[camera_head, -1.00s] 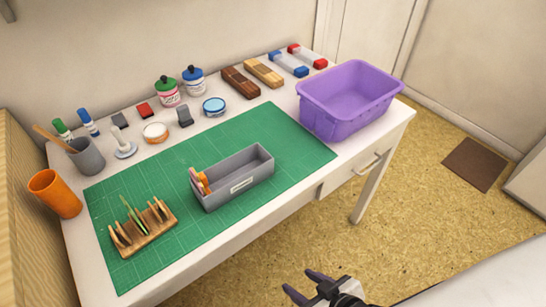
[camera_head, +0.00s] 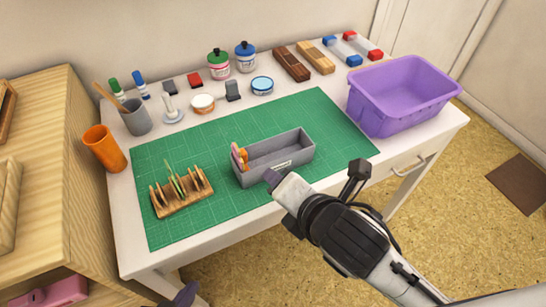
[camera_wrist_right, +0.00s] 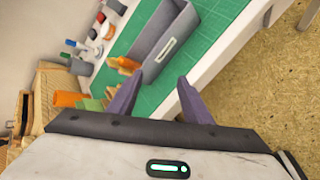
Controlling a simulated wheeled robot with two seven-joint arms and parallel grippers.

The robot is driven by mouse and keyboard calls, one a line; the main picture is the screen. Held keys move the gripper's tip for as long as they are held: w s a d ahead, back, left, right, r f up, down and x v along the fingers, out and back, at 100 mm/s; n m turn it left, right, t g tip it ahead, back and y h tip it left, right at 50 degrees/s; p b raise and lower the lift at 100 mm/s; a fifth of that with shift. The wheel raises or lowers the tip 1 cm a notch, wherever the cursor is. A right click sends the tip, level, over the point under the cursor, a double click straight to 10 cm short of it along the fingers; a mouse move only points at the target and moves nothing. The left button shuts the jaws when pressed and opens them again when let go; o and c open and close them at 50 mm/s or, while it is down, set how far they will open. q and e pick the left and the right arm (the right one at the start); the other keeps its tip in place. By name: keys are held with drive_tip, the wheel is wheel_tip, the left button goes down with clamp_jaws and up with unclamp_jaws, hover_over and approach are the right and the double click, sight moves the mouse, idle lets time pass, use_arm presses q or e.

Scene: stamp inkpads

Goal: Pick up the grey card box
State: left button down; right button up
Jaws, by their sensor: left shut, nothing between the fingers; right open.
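The grey card box (camera_head: 298,159) stands on the green cutting mat (camera_head: 225,205), with a small label on its front wall and pink and orange pieces at its left end. My right gripper (camera_head: 272,178) is in front of the box's front wall, mostly hidden behind its own wrist. In the right wrist view my right gripper (camera_wrist_right: 159,80) is open with nothing between its purple fingers, and the grey card box (camera_wrist_right: 176,36) is just beyond them. My left gripper (camera_head: 184,296) shows only as a purple tip at the bottom edge, shut and empty.
A wooden rack (camera_head: 184,203) stands left of the box on the mat. A purple bin (camera_head: 405,112) is at the right end of the table. An orange cup (camera_head: 105,148) and grey cup (camera_head: 136,118) stand left. Several stationery items line the back. The mat behind the box is clear.

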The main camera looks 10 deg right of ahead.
sight(242, 158)
drive_tip(key=w+a+n, duration=0.2)
drive_tip(key=n, duration=0.2)
drive_tip(key=w+a+r+n+t, duration=0.1)
drive_tip(key=w+a+n, duration=0.1)
drive_tip(key=n, duration=0.2)
drive_tip(key=w+a+n+t+y+b, duration=0.1)
drive_tip(key=w+a+n, duration=0.1)
drive_tip(key=n, duration=0.2)
drive_tip(key=shift+w+a+r, duration=0.2)
drive_tip(key=shift+w, duration=0.15)
drive_tip(key=x, duration=0.4)
drive_tip(key=shift+s+a+f+b, duration=0.1)
drive_tip(key=shift+a+f+b, duration=0.05)
drive_tip(key=shift+f+b, duration=0.3)
drive_tip(key=shift+w+a+f, duration=0.1)
drive_tip(key=shift+w+f, duration=0.05)
drive_tip(key=shift+w, duration=0.2)
use_arm(q)
drive_tip(key=shift+w+d+f, duration=0.25)
drive_tip(key=shift+d+f, duration=0.05)
drive_tip(key=shift+f, duration=0.15)
use_arm(e)
drive_tip(key=shift+c, duration=0.3)
clamp_jaws()
